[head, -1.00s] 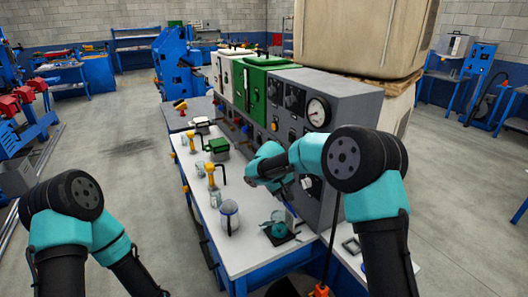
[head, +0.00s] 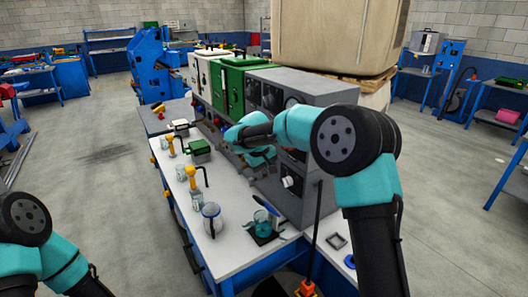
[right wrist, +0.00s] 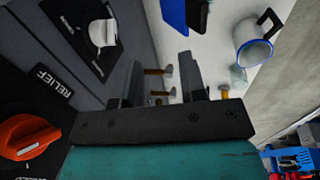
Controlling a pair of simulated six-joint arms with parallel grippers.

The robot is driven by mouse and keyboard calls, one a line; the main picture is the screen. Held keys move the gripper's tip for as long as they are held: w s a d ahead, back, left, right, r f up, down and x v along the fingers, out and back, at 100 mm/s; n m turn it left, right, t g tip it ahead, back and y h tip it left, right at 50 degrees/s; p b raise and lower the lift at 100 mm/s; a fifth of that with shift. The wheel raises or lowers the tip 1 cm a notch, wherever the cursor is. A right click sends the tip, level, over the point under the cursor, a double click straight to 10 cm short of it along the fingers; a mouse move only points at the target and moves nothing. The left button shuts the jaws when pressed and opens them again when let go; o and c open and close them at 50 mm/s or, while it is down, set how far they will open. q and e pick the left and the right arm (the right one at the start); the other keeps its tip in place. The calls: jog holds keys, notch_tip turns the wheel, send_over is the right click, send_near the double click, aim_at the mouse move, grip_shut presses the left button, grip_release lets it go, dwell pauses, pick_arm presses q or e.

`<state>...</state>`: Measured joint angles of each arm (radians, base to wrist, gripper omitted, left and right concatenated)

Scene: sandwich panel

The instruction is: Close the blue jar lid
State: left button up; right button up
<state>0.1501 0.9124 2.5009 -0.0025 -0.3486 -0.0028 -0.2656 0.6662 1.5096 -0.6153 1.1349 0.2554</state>
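The jar (head: 211,222) stands upright near the front of the white bench top, with a blue rim at its top. In the right wrist view a pale vessel with a blue rim and a dark handle (right wrist: 253,48) shows at the upper right, apparently the same jar. I cannot tell clearly how its lid sits. My right gripper (right wrist: 160,88) is open and empty, its two dark fingers apart, with the jar off to their right in that view. In the head view it is up beside the grey panel, apart from the jar. My left gripper is out of view; only its arm shows at lower left.
The grey panel (head: 315,200) with knobs rises behind the bench. A teal item (head: 262,229) sits on a dark pad right of the jar. Yellow-topped fittings (head: 190,171) and a green box (head: 199,147) stand farther back. A red knob (right wrist: 25,137) is close in the right wrist view.

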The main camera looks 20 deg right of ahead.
jog(key=d+v, duration=0.1)
jog(key=v, duration=0.7)
jog(key=shift+w+d+r, duration=0.2)
jog(key=shift+w+d, duration=0.05)
jog(key=shift+w, duration=0.05)
jog(key=shift+f, duration=0.15)
